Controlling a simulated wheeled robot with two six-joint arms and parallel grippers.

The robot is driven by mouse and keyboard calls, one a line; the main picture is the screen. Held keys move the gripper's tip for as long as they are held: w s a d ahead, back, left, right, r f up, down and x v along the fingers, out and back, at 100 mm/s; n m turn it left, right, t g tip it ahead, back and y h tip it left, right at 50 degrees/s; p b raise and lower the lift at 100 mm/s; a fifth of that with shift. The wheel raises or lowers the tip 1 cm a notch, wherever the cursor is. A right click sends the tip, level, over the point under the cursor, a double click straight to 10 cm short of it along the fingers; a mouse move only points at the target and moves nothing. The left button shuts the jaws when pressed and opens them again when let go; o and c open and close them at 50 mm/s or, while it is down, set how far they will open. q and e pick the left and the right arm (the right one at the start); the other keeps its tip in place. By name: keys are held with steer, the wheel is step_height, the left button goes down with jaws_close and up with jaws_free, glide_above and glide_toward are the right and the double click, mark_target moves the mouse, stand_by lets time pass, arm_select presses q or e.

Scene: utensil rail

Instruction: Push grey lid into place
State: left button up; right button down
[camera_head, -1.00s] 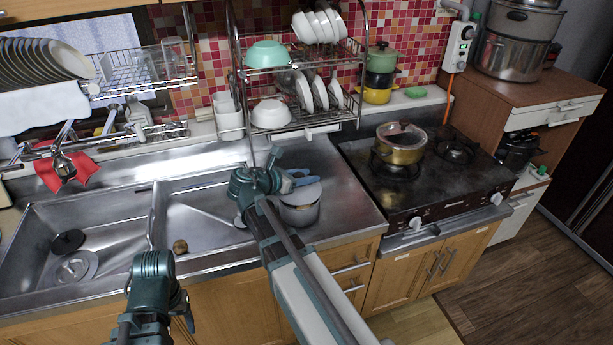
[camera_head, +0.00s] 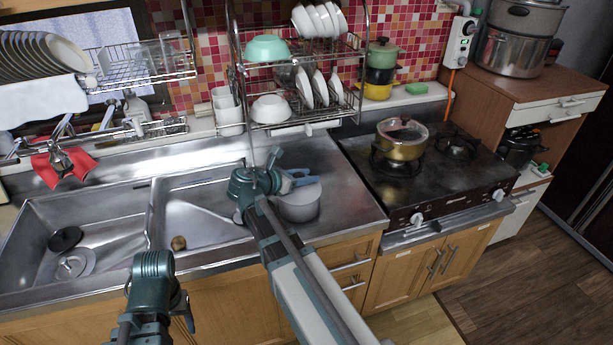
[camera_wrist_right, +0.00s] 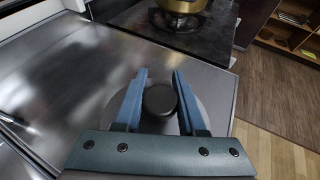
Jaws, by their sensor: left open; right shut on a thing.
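A small grey pot (camera_head: 299,212) stands on the steel counter between the sink and the stove. The grey lid (camera_head: 304,191) is over the top of the pot; I cannot tell whether it sits flush all round. My right gripper (camera_head: 296,180) is over the lid. In the right wrist view, the blue fingers of my right gripper (camera_wrist_right: 160,84) are on either side of the lid's dark round knob (camera_wrist_right: 160,101), and the grey lid (camera_wrist_right: 212,112) shows behind them. My left gripper (camera_head: 153,263) is in front of the sink, open and empty.
The sink (camera_head: 185,215) lies to the left, with a black lid (camera_head: 66,239) in its left basin. A dish rack (camera_head: 300,118) stands behind the pot. The stove (camera_head: 440,178) with a golden pot (camera_head: 402,144) is at the right. The counter right of the pot is clear.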

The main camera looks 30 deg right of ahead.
steer(key=shift+f, duration=0.15)
steer(key=shift+c, duration=2)
jaws_free()
steer(key=p+v, duration=0.5)
steer(key=v, duration=0.9)
steer(key=shift+d, duration=0.1)
